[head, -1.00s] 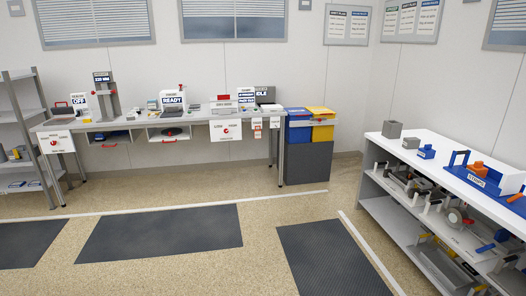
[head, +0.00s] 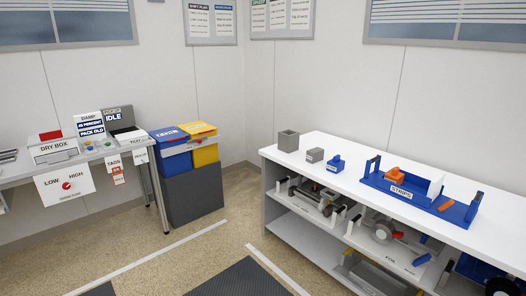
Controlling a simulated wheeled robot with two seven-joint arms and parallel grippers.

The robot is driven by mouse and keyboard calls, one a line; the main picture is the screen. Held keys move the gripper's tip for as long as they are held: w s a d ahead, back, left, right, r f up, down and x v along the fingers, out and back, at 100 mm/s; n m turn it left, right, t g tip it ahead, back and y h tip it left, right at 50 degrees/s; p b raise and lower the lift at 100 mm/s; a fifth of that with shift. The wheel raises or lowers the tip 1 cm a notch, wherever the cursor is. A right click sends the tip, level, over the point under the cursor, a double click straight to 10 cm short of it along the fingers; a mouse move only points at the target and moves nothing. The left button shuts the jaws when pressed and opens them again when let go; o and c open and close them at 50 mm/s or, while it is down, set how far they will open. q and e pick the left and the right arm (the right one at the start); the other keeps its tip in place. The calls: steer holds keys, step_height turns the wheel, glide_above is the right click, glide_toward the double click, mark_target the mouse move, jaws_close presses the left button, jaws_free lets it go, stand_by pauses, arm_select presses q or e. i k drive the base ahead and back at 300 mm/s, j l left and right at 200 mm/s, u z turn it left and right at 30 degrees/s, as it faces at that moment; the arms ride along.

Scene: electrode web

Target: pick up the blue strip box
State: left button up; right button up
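A blue tray-like box (head: 376,185) with a white label reading STRIPS sits on the white bench top at the right of the head view. An orange piece and a white upright plate show in it or against it. A smaller blue box-like block (head: 336,163) sits to its left on the same bench. The view does not settle which of the two is the blue strip box. Neither of my grippers is in view.
The white bench (head: 340,187) has lower shelves crowded with tools. A grey open cube (head: 288,140) and a grey block (head: 315,155) stand on its left end. Blue and yellow bins (head: 170,145) stand near the corner. A second table (head: 20,172) is at left. Floor between is clear.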

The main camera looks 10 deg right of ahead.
mark_target(336, 165)
steer(key=i+l+z, duration=0.1)
steer(key=i+z, duration=0.15)
steer(key=i, duration=0.9)
steer(key=i+j+z, duration=0.25)
steer(key=i, duration=0.9)
steer(key=l, duration=0.1)
